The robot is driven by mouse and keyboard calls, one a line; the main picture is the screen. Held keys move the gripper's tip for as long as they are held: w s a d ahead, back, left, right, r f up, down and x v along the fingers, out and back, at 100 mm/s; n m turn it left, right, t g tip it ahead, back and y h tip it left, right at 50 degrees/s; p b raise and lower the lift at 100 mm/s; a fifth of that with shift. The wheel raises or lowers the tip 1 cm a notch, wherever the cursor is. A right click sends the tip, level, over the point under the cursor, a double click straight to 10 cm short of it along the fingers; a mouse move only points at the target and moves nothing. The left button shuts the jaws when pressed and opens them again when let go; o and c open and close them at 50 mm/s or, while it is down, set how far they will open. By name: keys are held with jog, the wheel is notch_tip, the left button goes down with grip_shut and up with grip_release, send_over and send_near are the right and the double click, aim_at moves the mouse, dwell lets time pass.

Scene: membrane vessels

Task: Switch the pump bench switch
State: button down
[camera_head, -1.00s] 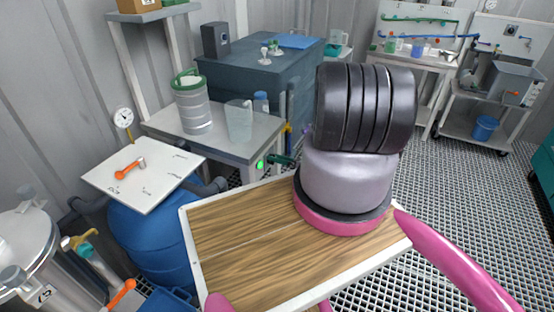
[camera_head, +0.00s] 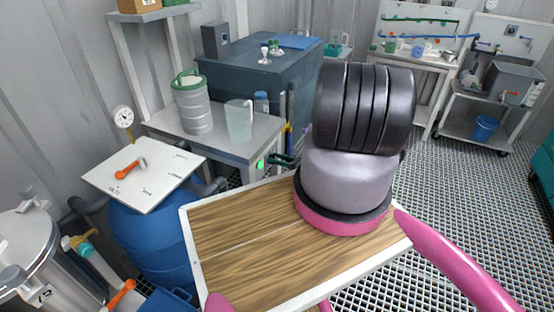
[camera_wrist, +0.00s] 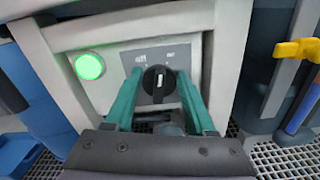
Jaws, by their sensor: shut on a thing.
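The pump bench switch (camera_wrist: 158,82) is a black rotary knob with a white mark, on a light panel in the wrist view. Its white mark points roughly straight up and down. A lit green lamp (camera_wrist: 89,66) sits to its left; the lamp also shows in the head view (camera_head: 261,165). My gripper (camera_wrist: 158,92) has its two teal fingers on either side of the knob and is shut on it. In the head view the gripper (camera_head: 284,160) is partly hidden behind my arm, at the front of the pump bench (camera_head: 222,147).
On the bench stand a ribbed container (camera_head: 193,104) and a clear jug (camera_head: 239,121). A blue barrel (camera_head: 150,245) under a white board (camera_head: 140,180) is at the left. A yellow-handled valve (camera_wrist: 298,49) is right of the panel in the wrist view.

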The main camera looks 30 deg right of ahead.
jog(key=shift+s+a+f+n, duration=0.1)
jog(key=shift+s+a+n, duration=0.05)
jog(key=shift+n, duration=1.95)
jog(key=shift+s+a+n, duration=0.1)
jog(key=shift+s+n, duration=0.05)
jog(key=shift+n, duration=1.95)
jog(key=shift+c, duration=1.3)
grip_release()
jog(key=shift+s, duration=0.1)
jog(key=v, duration=1)
jog(key=shift+s+d, duration=0.25)
